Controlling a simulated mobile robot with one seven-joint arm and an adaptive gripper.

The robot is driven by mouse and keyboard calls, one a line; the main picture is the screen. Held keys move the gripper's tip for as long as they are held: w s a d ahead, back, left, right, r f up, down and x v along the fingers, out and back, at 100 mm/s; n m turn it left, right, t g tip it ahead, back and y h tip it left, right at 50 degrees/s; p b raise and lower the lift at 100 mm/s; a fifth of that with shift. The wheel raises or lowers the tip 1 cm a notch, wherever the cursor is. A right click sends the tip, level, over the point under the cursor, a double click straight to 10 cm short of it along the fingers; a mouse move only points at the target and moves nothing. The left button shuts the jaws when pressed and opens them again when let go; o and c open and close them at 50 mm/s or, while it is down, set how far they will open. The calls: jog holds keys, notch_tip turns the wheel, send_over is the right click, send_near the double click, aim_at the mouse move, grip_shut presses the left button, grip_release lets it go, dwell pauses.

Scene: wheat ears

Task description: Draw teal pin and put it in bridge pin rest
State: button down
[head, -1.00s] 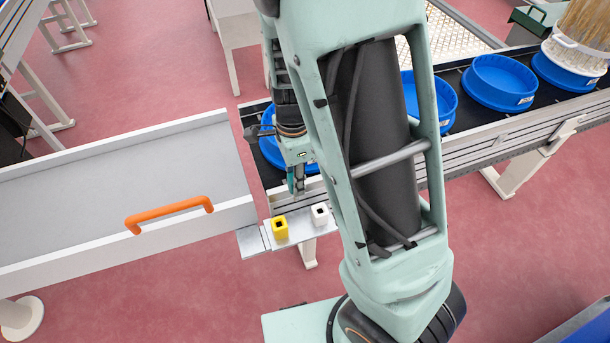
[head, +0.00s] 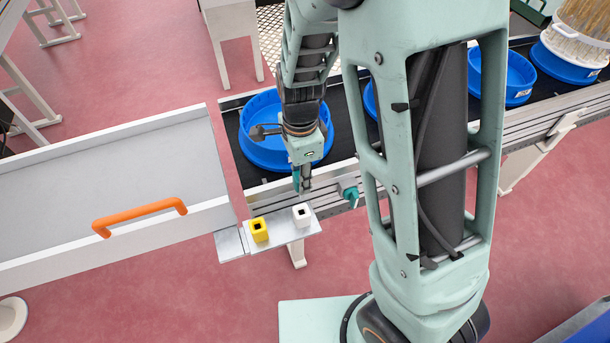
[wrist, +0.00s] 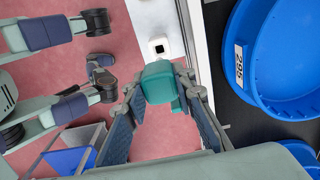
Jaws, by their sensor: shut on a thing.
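My gripper (head: 303,188) points down, shut on a teal pin (wrist: 160,82). The pin's broad teal head shows between the fingers in the wrist view; its lower end is hard to make out. A white block with a square hole (head: 301,216) stands on a small grey plate (head: 282,236) just below the gripper in the head view. The white block also shows just beyond the pin in the wrist view (wrist: 158,47). The pin appears apart from it. A yellow block with a square hole (head: 259,230) stands left of the white one. I cannot tell which is the bridge pin rest.
A conveyor with blue tubs (head: 268,145) runs behind the plate. Another teal piece (head: 350,194) sits on its side rail. A white-walled grey tray (head: 110,175) with an orange handle (head: 139,215) lies left. Red floor is open in front.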

aim_at(301, 198)
dwell(0.4)
jog(key=shift+f+b, duration=1.9)
jog(key=shift+f, duration=1.05)
jog(key=shift+f, duration=0.1)
jog(key=shift+f+b, duration=1.9)
jog(key=shift+f, duration=1.25)
jog(key=c, duration=1.5)
grip_release()
jog(key=shift+c, duration=0.2)
jog(key=shift+r, duration=0.1)
notch_tip(301, 198, up, 12)
jog(key=shift+f, duration=0.2)
jog(key=shift+r, duration=0.1)
jog(key=shift+s+d, duration=0.1)
